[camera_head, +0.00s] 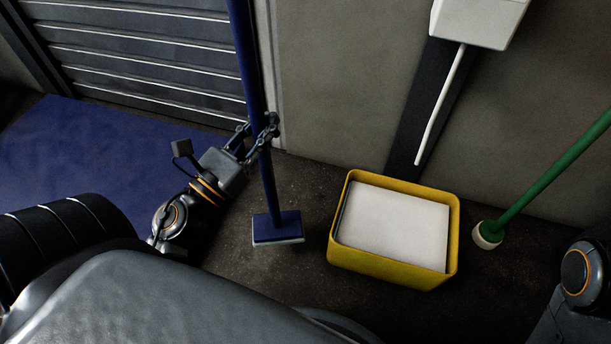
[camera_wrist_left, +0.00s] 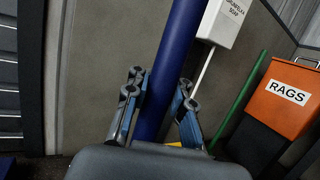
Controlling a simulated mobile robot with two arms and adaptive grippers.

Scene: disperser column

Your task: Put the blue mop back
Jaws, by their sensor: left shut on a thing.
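The blue mop (camera_head: 266,185) stands nearly upright, its handle running up out of the top of the head view. Its flat blue head (camera_head: 277,226) with a pale underside is low over the dark floor; I cannot tell whether it touches. My left gripper (camera_head: 262,130) is shut on the handle, well above the head. In the left wrist view the blue handle (camera_wrist_left: 180,60) passes between the fingers of the left gripper (camera_wrist_left: 160,100). Of my right arm only a joint shows at the lower right edge of the head view; its gripper is out of sight.
A yellow bin (camera_head: 390,270) with a white top surface stands right of the mop. A white dispenser (camera_head: 478,20) hangs above it. A green-handled tool (camera_head: 550,178) leans at the right. A blue mat (camera_head: 70,160) lies left. The wrist view shows an orange RAGS box (camera_wrist_left: 285,98).

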